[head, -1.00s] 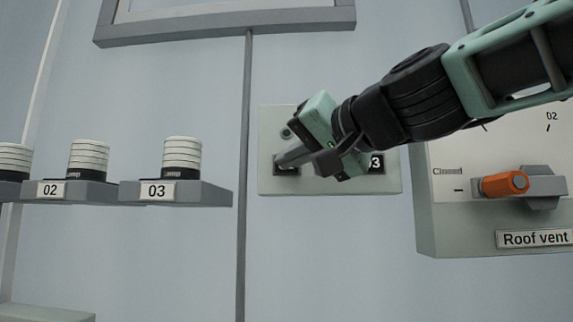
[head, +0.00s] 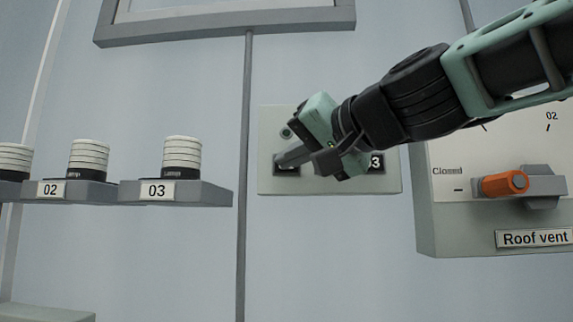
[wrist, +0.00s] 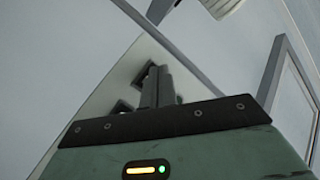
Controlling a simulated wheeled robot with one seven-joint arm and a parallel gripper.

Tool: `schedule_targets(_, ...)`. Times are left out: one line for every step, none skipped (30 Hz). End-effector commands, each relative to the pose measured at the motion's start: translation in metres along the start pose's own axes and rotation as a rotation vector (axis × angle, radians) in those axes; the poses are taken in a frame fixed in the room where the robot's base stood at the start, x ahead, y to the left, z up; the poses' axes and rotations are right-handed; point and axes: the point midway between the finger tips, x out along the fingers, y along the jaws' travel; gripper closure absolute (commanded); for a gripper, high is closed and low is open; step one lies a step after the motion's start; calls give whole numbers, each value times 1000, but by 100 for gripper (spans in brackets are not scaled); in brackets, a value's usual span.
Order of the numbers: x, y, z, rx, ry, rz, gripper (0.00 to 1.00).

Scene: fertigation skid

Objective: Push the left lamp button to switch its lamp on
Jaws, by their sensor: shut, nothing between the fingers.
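A pale button panel (head: 330,187) is on the wall in the middle of the head view. My gripper (head: 283,160) is shut and empty, in front of its left part. The fingertips are over or just above the dark left label (head: 288,171), which they partly cover. I cannot see the left button clearly, nor tell whether the fingers touch it. The right label (head: 376,162) ends in 3. In the wrist view, my shut fingers (wrist: 160,80) reach toward the panel (wrist: 128,78). White ribbed lamps (head: 182,152) look unlit.
The lamps stand on grey shelves (head: 215,194) at left, two labelled 02 and 03. A Roof vent box (head: 450,235) with an orange-tipped knob (head: 505,184) is at right. A vertical conduit (head: 243,240) runs left of the panel. A grey frame (head: 230,25) is above.

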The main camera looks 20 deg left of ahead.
Motion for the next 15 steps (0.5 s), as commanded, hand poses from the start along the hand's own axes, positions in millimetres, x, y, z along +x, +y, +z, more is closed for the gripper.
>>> schedule_targets(1, 2, 0, 0, 0, 1, 100)
schedule_targets(2, 2, 0, 0, 0, 1, 100)
schedule_targets(3, 4, -1, 0, 0, 2, 100)
schedule_targets(4, 4, -2, -1, 0, 2, 100)
schedule_targets(5, 5, -2, -1, 1, 2, 100)
schedule_targets(6, 5, -3, -1, 1, 2, 100)
schedule_targets(6, 5, -3, -1, 1, 1, 100)
schedule_targets(6, 5, -4, -1, 0, 1, 100)
schedule_targets(6, 4, -4, -1, 0, 1, 100)
schedule_targets(6, 4, -4, -1, 0, 0, 100)
schedule_targets(6, 4, -4, -1, 0, 0, 100)
schedule_targets(6, 4, -4, -1, 0, 0, 100)
schedule_targets(6, 4, -4, -1, 0, 0, 100)
schedule_targets(6, 4, -4, -1, 0, 0, 100)
schedule_targets(6, 4, -4, 0, 0, 0, 100)
